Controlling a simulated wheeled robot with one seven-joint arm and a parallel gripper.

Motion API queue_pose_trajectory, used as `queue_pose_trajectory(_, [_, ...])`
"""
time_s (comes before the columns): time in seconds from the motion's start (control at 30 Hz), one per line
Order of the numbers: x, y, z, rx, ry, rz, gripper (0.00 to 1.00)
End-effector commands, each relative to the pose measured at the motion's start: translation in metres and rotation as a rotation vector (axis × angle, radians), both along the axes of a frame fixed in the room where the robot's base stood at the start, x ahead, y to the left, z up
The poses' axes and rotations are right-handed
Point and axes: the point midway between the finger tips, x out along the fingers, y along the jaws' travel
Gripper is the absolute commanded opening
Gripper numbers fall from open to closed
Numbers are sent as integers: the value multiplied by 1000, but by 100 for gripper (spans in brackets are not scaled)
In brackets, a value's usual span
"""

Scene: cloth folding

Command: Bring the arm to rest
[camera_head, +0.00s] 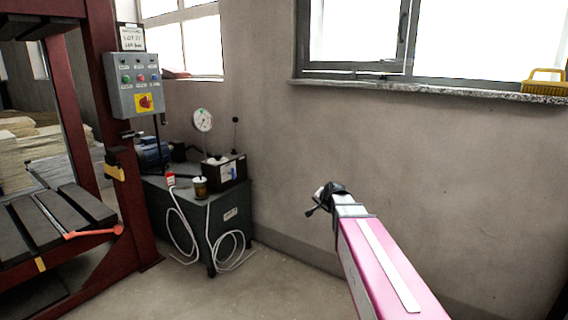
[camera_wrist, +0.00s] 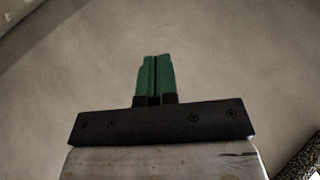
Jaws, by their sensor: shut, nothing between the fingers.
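My gripper (camera_wrist: 156,76) shows in the wrist view. Its two green fingers are side by side and shut, with nothing held between them. Behind them is a black crosspiece with several screws. A plain grey-brown surface fills the view beyond the fingertips, and nothing touches them. The fingers cannot be made out in the head view. No cloth shows in either view.
In the head view, a pink beam with a dark end reaches up from the lower right; I cannot tell whether it is mine. A green-grey cabinet (camera_head: 226,222), a red press frame (camera_head: 128,215) and a control box (camera_head: 136,85) stand left. A yellow-handled brush (camera_head: 545,86) lies on the windowsill (camera_head: 430,88).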

Motion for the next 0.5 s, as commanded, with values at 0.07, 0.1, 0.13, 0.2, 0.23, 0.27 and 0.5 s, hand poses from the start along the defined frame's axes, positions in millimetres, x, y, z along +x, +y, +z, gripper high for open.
queue_pose_trajectory(0.07, [-47,-2,-36,-89,105,81,0])
queue_pose_trajectory(0.1, [-67,-4,-52,-132,159,124,0])
queue_pose_trajectory(0.13, [-83,-5,-63,-165,199,157,0])
queue_pose_trajectory(0.2, [-121,-9,-88,-234,295,239,0])
queue_pose_trajectory(0.23, [-138,-11,-98,-262,337,274,0])
queue_pose_trajectory(0.27, [-154,-13,-107,-288,377,310,0])
queue_pose_trajectory(0.5, [-252,-28,-149,-420,625,534,0])
